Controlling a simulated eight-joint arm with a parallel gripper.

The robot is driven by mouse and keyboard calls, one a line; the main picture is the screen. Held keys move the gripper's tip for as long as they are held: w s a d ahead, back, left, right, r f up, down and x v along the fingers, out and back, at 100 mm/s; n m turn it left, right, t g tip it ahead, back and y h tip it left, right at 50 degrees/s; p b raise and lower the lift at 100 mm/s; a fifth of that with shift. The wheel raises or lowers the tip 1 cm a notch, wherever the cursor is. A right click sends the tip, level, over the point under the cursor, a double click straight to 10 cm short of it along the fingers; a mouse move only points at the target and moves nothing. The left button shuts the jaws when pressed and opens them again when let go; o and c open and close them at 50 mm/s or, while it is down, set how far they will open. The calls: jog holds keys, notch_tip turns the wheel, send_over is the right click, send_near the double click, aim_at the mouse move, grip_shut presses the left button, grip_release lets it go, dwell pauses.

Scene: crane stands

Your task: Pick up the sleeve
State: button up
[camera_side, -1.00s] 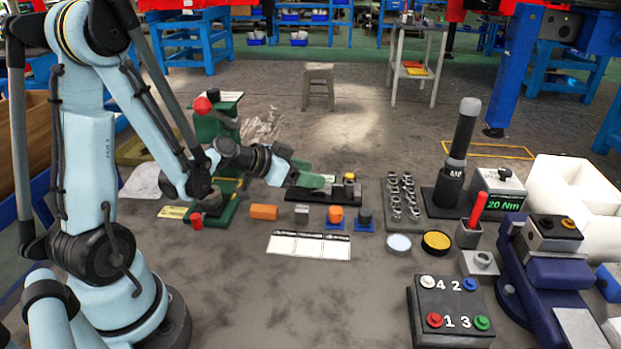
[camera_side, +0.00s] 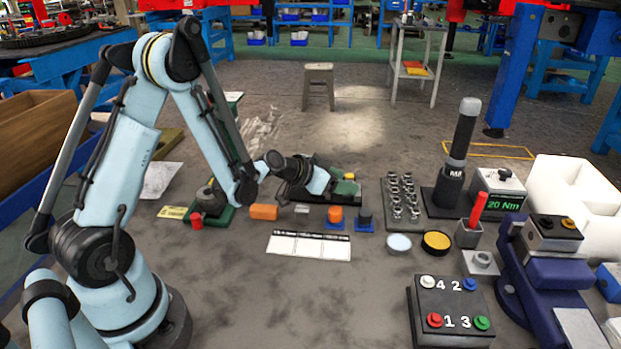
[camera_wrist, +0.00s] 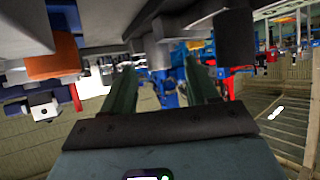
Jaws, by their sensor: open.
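No part is clearly marked as the sleeve, so I cannot tell which it is. Small candidates in the side view are an orange cylinder (camera_side: 336,214) on a blue base and a dark cylinder (camera_side: 364,216) on another blue base. A yellow-topped part (camera_side: 349,176) at the black rail is partly covered by my gripper (camera_side: 346,188). My gripper is low over the rail, pointing right. In the wrist view its two green fingers (camera_wrist: 162,88) are apart with nothing clearly held between them. The orange part (camera_wrist: 53,55) appears upside down at left there.
An orange block (camera_side: 264,212) and a small grey block (camera_side: 301,208) lie in front of the rail. A socket tray (camera_side: 402,200), a tall dark post (camera_side: 462,135) and a blue vise (camera_side: 540,270) stand to the right.

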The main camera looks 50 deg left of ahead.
jog(key=shift+w+d+f, duration=0.1)
jog(key=shift+w+f, duration=0.25)
jog(key=shift+w, duration=0.25)
grip_shut()
jog(key=shift+r, duration=0.1)
